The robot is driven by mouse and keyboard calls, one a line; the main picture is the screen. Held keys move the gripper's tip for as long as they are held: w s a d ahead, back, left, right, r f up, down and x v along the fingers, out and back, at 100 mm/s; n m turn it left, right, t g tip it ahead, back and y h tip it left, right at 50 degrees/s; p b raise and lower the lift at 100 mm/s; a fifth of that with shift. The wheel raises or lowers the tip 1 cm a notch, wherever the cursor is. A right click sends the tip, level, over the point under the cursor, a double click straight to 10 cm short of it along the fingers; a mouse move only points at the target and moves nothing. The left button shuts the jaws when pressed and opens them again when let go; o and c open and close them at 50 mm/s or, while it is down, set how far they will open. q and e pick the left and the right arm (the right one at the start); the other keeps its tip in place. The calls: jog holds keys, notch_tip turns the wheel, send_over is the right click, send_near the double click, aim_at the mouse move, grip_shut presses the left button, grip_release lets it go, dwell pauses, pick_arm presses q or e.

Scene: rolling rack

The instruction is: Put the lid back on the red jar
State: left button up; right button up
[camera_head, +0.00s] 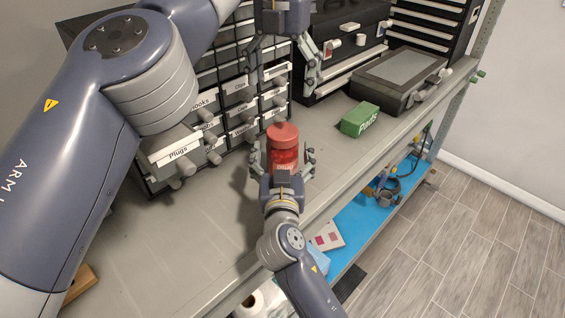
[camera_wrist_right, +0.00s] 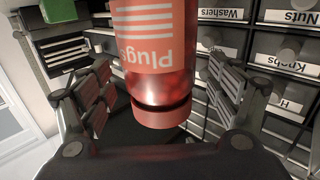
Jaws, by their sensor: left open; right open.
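The red jar (camera_head: 284,160) stands on the grey worktop in front of the drawer cabinet, and its "Plugs" label shows inverted in the right wrist view (camera_wrist_right: 157,35). The red lid (camera_head: 282,132) is at the top of the jar, and it also shows in the wrist view (camera_wrist_right: 162,115). A dark band separates lid and jar there; I cannot tell whether the lid is fully seated. My right gripper (camera_head: 282,164) is open, one finger on each side of the jar, with gaps visible in the wrist view (camera_wrist_right: 165,95). My left gripper (camera_head: 287,84) is open and empty above the jar, fingers pointing down.
The labelled drawer cabinet (camera_head: 237,90) stands close behind the jar, with a "Plugs" drawer (camera_head: 178,150) pulled out at left. A green box (camera_head: 360,120) and a grey case (camera_head: 398,75) sit to the right. The front-left worktop is largely clear.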

jog(key=s, duration=1)
jog(key=shift+s, duration=0.2)
